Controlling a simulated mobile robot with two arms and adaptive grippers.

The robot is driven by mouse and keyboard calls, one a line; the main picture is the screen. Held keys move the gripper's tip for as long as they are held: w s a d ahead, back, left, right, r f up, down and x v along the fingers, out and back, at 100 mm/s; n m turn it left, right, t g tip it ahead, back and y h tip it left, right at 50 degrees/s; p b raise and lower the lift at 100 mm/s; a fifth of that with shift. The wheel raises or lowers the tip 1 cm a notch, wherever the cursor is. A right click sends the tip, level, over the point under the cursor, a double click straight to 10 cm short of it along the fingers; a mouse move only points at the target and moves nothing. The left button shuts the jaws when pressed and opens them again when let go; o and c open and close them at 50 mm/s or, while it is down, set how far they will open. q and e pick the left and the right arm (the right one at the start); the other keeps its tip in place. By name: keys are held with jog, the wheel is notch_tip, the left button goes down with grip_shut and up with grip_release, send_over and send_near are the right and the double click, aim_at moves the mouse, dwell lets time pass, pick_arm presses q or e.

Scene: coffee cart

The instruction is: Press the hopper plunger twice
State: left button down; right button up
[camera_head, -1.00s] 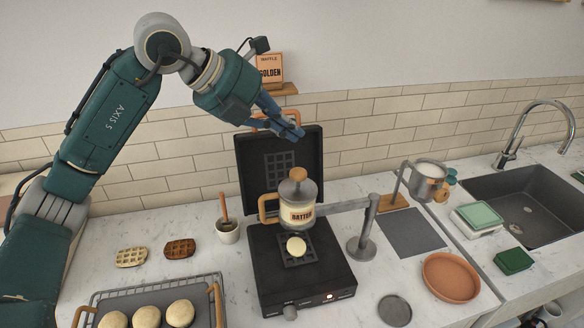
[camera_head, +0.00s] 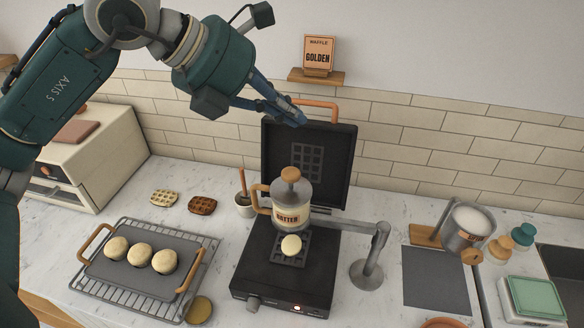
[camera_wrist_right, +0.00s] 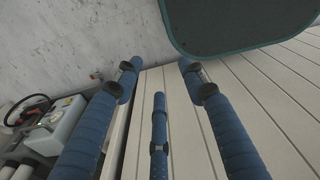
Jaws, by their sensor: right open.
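The batter hopper (camera_head: 291,214) is a cream and grey canister with a wooden side handle, held upright on a metal arm over the open waffle iron (camera_head: 286,268). Its plunger has a round wooden knob (camera_head: 290,174) standing above the lid. A pale blob of batter (camera_head: 291,245) lies on the lower grid plate beneath it. My left gripper (camera_head: 291,112) is in the air above the knob in the picture, apart from it, in front of the iron's raised lid. Its blue fingers lie close together; their opening is unclear. My right gripper (camera_wrist_right: 160,70) is open and empty in the right wrist view.
The raised lid (camera_head: 306,160) stands behind the hopper. A metal stand (camera_head: 370,260) is right of it. A tray (camera_head: 137,277) with three pale rounds stands left on a wire rack, near an oven (camera_head: 95,160). A cup (camera_head: 244,206) stands beside the iron.

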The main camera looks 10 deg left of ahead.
pick_arm(q)
jog(key=b, duration=0.5)
send_over(287, 173)
notch_tip(287, 173, down, 8)
jog(key=shift+d+f+b, duration=0.1)
jog(key=shift+f+b, duration=0.35)
jog(key=shift+b, duration=0.1)
pick_arm(e)
notch_tip(287, 173, down, 6)
jog(key=a, duration=0.1)
jog(key=shift+s+a, duration=0.3)
jog(key=shift+s, duration=0.1)
jog(key=shift+d, duration=0.45)
pick_arm(q)
jog(key=shift+f, duration=0.1)
pick_arm(e)
jog(key=shift+f, duration=0.15)
